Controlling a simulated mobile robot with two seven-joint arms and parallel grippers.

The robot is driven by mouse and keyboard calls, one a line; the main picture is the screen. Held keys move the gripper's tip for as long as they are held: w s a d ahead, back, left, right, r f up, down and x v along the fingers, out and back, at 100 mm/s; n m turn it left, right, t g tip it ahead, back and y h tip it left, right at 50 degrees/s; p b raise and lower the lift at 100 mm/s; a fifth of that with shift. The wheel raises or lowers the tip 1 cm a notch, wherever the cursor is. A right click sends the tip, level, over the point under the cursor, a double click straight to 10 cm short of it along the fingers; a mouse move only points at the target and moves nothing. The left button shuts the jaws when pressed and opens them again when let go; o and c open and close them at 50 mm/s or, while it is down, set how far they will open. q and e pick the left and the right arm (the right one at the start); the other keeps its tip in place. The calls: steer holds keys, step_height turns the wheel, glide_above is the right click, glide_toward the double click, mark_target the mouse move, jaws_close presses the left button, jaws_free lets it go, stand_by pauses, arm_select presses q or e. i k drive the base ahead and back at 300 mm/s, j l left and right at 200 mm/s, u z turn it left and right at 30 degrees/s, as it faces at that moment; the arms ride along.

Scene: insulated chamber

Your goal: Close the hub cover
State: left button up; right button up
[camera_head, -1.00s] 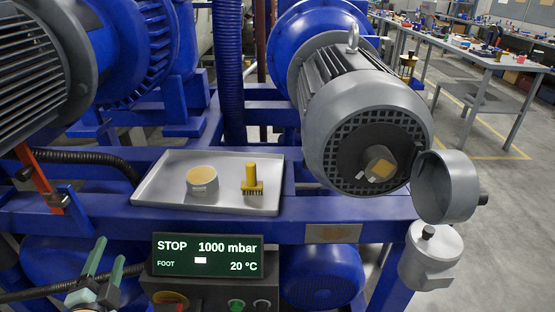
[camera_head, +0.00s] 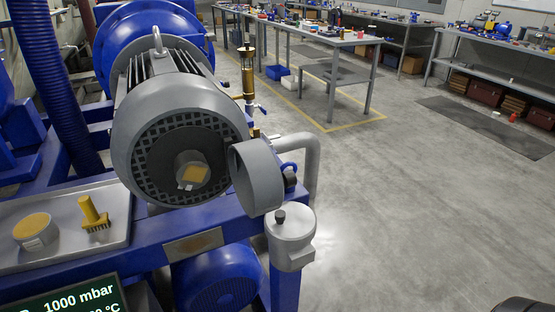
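The hub cover (camera_head: 258,177) is a grey round cup. It stands swung open at the right side of the grey motor (camera_head: 175,120), its hollow side facing left. The motor's hub (camera_head: 192,174), with a yellowish square on its face, is exposed in the middle of the dark vented end plate. My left gripper is out of view now. A dark rounded shape (camera_head: 515,305) shows at the bottom right edge; I cannot tell whether it is part of my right arm. No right gripper fingers are visible.
A grey tray (camera_head: 70,250) at left holds a round tin (camera_head: 36,232) and a yellow brush (camera_head: 93,213). A grey canister (camera_head: 290,238) stands below the cover, with a grey pipe (camera_head: 312,165) behind.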

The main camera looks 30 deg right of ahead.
mark_target(259, 184)
steer(key=l+u, duration=0.15)
steer(key=l, duration=0.5)
steer(key=k+l+u, duration=0.15)
steer(key=l, duration=0.5)
